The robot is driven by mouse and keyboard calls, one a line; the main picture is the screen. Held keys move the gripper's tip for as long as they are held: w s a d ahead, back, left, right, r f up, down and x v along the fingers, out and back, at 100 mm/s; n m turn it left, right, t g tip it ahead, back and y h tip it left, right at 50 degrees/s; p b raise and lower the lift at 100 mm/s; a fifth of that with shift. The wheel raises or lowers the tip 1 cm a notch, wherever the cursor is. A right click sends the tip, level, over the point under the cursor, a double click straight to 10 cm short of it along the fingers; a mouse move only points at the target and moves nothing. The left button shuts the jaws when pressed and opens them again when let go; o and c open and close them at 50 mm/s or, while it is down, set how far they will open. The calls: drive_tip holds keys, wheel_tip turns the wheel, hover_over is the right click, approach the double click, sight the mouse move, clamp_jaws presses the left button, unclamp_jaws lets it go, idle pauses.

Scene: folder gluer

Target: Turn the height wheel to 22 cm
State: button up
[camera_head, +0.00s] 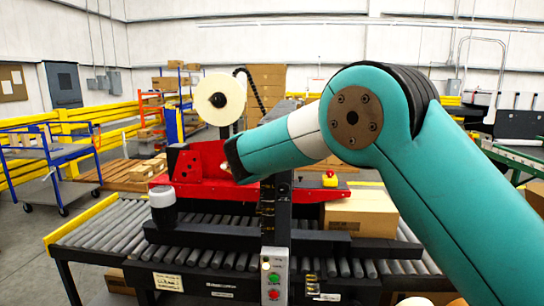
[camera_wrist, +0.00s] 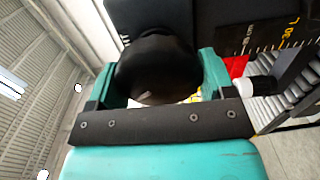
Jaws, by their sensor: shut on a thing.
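In the wrist view, a round black knob, seemingly the height wheel (camera_wrist: 152,62), sits between the two teal fingers of my gripper (camera_wrist: 158,78). The fingers are shut on its sides. A dark plate with a scale (camera_wrist: 272,38) of pale and yellow marks is to the right of the wheel; its reading is too small and cut off to tell. In the head view my teal arm reaches across to the machine's black upright post (camera_head: 276,215), and it hides the wheel and my gripper.
The machine has a red head (camera_head: 195,165), a tape roll (camera_head: 220,98) above it and a roller conveyor (camera_head: 105,225) below. A cardboard box (camera_head: 362,212) lies on the rollers at right. A button panel (camera_head: 274,275) is at the front. A blue cart (camera_head: 50,160) stands at left.

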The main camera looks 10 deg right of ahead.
drive_tip(key=m+b, duration=0.3)
drive_tip(key=shift+f+m+b, duration=0.1)
drive_tip(key=shift+m+b, duration=0.7)
drive_tip(key=o, duration=0.9)
drive_tip(key=shift+r, duration=0.2)
drive_tip(key=b+v, duration=0.5)
drive_tip(key=v, duration=1.2)
drive_tip(key=shift+s+d, duration=0.15)
drive_tip(key=shift+s, duration=0.15)
